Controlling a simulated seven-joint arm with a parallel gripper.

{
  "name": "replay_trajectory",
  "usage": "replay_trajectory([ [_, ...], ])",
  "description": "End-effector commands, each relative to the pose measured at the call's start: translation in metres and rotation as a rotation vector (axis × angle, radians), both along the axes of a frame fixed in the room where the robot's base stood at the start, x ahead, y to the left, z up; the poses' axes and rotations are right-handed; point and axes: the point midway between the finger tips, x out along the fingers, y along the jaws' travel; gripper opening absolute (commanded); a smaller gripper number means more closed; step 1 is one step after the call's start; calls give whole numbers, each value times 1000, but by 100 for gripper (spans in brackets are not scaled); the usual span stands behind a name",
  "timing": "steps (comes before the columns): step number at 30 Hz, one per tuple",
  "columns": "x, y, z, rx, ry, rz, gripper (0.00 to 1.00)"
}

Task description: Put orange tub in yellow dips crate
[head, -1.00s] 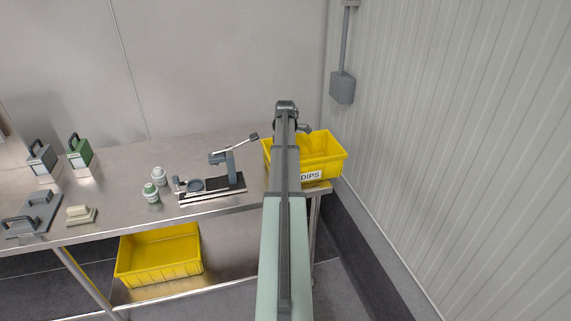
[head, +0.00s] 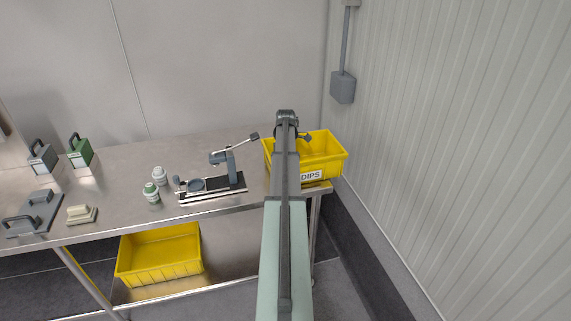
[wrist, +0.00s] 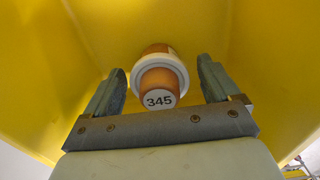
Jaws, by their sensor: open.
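The yellow dips crate (head: 335,165) stands on the right end of the steel table in the head view, with a DIPS label on its front. My arm crosses in front of its left part. In the wrist view the crate's yellow walls (wrist: 50,60) surround my gripper (wrist: 162,85). The orange tub (wrist: 158,80), with a white rim and the number 345 on its end, is between the two open fingers. There is a gap between the tub and each finger. The tub appears inside the crate; whether it rests on the floor I cannot tell. The tub is hidden in the head view.
A grey press-like device (head: 222,178) stands left of the crate. Another yellow crate (head: 160,255) sits on the lower shelf. A ribbed wall (head: 450,150) rises close on the right.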

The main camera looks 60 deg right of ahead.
Motion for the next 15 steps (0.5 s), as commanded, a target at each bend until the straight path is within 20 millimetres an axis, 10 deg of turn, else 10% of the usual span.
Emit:
replay_trajectory([
  [15,0,0,28,-2,-1,0,89],
])
